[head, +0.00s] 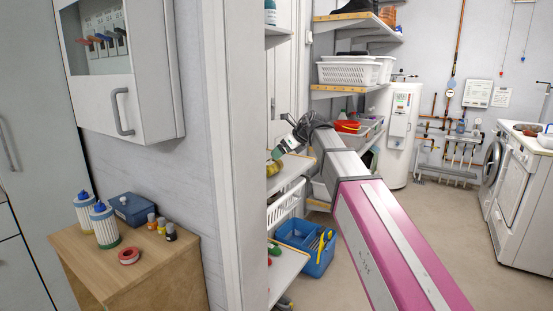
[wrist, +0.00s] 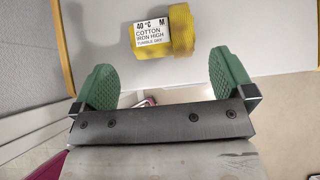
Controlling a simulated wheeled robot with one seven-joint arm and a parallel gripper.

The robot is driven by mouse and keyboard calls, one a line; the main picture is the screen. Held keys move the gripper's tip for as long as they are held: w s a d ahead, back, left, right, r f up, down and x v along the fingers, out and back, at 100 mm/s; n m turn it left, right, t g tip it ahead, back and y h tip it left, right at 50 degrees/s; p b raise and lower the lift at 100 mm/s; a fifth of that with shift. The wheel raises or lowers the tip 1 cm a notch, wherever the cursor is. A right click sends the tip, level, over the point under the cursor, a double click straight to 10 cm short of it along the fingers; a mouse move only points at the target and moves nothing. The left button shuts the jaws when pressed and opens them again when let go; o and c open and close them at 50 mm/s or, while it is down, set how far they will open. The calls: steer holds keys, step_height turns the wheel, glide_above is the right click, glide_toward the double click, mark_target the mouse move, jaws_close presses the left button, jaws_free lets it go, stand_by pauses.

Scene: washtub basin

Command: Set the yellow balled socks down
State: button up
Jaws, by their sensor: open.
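The yellow balled socks (wrist: 181,32) rest on a white shelf (wrist: 255,30) in the wrist view, with a white care label facing me. My gripper (wrist: 167,78) is open, its two green-padded fingers set wide apart. The socks lie just beyond the fingertips, between their lines, and neither finger touches them. In the head view the socks (head: 273,168) show as a small yellow shape on the shelf (head: 292,172), partly cut off by the wall edge. My gripper (head: 284,149) is at that shelf there, small and partly hidden.
A white basket (head: 288,206) is below the shelf. A blue caddy (head: 305,246) with yellow items stands lower down. A wooden cabinet (head: 130,258) with bottles stands at left. White baskets (head: 349,72) sit on shelves behind. The floor at right (head: 440,220) is clear.

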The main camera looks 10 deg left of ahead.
steer(key=shift+v, duration=0.85)
